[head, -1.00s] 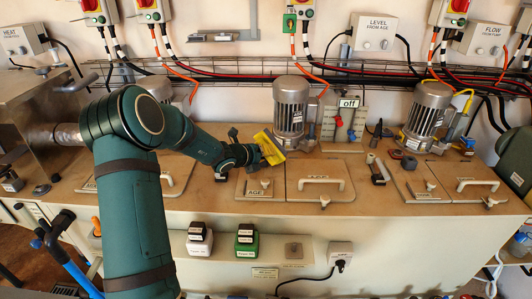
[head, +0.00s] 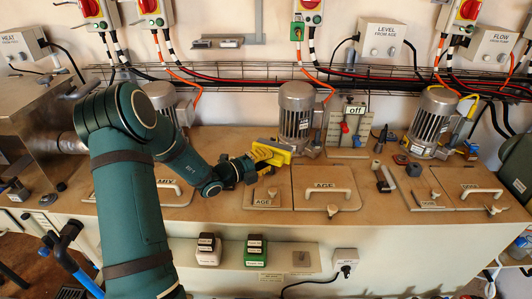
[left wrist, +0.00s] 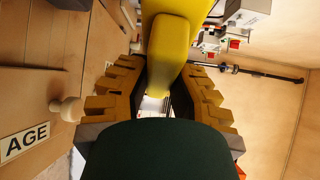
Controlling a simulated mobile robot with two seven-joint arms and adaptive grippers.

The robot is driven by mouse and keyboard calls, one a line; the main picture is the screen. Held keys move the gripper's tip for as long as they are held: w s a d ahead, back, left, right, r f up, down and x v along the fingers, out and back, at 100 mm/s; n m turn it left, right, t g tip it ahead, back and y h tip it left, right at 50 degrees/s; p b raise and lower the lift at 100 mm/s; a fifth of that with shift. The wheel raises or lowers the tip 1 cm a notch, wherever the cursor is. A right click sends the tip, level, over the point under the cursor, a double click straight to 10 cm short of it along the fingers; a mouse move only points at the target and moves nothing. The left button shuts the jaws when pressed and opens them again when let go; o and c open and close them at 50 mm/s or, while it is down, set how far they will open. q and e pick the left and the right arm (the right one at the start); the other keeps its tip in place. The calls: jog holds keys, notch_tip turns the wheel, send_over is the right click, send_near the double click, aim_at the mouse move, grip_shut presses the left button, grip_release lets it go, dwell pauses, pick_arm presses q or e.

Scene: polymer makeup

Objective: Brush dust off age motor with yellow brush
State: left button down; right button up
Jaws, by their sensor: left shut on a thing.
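The age motor (head: 297,112) is a silver cylindrical motor standing upright behind the AGE hatch (head: 326,188), in the middle of the head view. My left gripper (head: 250,166) is shut on the yellow brush (head: 272,152), just left of and in front of the motor. In the left wrist view the brush (left wrist: 168,50) runs away between the two fingers (left wrist: 160,95). The brush head is close to the motor's lower left side; I cannot tell whether they touch. No dust can be made out on the motor. My right gripper is not in view.
Other motors stand at left (head: 164,104) and right (head: 433,122). A small panel (head: 350,124) with coloured switches and an off sign stands right of the age motor. Hatch handles and knobs stick up in front. Cables run along a wire tray (head: 230,76) behind.

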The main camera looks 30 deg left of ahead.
pick_arm(q)
jog(key=shift+s+r, duration=0.1)
jog(key=shift+r, duration=0.05)
jog(key=shift+w+b, duration=0.4)
jog(key=shift+w, duration=0.45)
jog(key=shift+w+a, duration=0.2)
jog(key=shift+w, duration=0.85)
